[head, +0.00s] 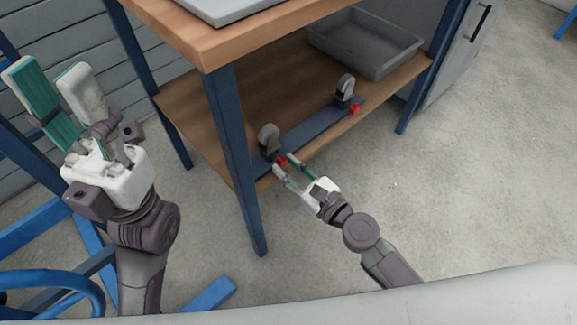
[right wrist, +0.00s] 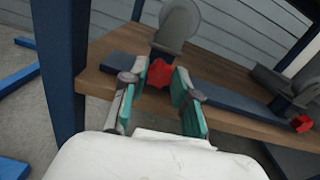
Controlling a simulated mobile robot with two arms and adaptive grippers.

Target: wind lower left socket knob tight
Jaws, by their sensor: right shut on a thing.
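The left socket (head: 268,138) is a grey rounded upright piece on the left end of a dark blue bar (head: 312,127), on the lower shelf. Its red knob (right wrist: 160,74) faces the front. My right gripper (head: 282,167) is shut on this knob, with a teal-padded finger on each side of it in the right wrist view. The fingers hide part of the knob in the head view. How far the knob is turned cannot be seen. My left gripper (head: 57,88) is open and empty, raised at the left, away from the shelf.
A second grey socket (head: 346,88) with its red knob (head: 355,109) stands at the bar's right end. A grey bin (head: 366,45) sits at the back right of the wooden shelf (head: 195,105). A blue table leg (head: 236,165) stands close left of the left socket. Floor in front is clear.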

